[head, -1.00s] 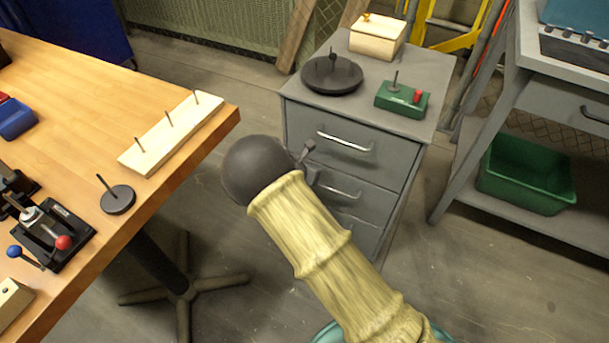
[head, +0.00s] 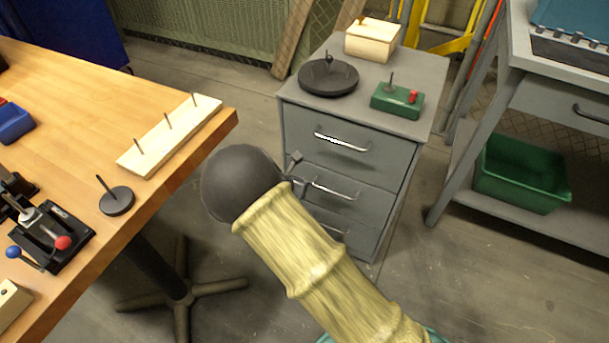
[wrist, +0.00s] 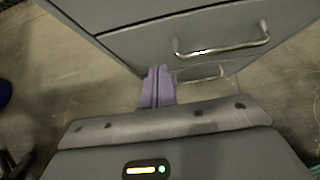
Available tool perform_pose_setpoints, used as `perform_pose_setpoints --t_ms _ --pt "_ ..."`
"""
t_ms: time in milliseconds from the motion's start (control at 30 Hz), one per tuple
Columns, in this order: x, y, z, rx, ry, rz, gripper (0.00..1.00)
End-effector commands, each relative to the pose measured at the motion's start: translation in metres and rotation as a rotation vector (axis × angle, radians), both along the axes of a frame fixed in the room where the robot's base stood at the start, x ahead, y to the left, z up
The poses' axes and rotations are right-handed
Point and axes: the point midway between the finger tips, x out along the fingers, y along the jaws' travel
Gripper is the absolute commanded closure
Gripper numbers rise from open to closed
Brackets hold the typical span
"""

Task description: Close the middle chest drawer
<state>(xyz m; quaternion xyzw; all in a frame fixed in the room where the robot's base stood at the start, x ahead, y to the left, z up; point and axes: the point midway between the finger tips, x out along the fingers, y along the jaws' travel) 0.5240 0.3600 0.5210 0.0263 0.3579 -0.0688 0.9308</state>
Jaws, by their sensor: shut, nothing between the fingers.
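The grey chest (head: 292,120) stands right of the workbench in the head view, with its drawer fronts facing me. The middle drawer (head: 375,203) has a bar handle and looks flush or nearly flush with the top drawer; a small gap cannot be told. The wrist view shows a drawer front with a bright handle (wrist: 222,46), and another handle below it. My gripper (wrist: 157,72) is shut and empty, its purple fingers close to the drawer fronts near their left side. Contact cannot be told. In the head view my arm hides most of the gripper and the drawers' left part.
On the chest top are a black round base (head: 328,80), a green block (head: 398,101) and a wooden box (head: 373,42). The wooden workbench (head: 85,85) lies left. A grey bench with a green bin (head: 522,172) stands right. Floor is clear between chest and right bench.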

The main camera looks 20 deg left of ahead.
Motion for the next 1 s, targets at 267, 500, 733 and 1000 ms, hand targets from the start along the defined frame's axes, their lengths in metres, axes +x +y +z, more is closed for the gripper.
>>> perform_pose_setpoints --t_ms 267,500,733,1000 --pt "-0.039 0.002 0.043 0.002 0.003 -0.008 1.00" --pt "-0.056 0.003 0.057 0.001 0.003 -0.013 1.00" --pt "-0.057 0.004 0.057 0.002 0.003 -0.011 1.00" --pt "-0.060 0.008 0.056 0.001 0.004 -0.002 1.00"
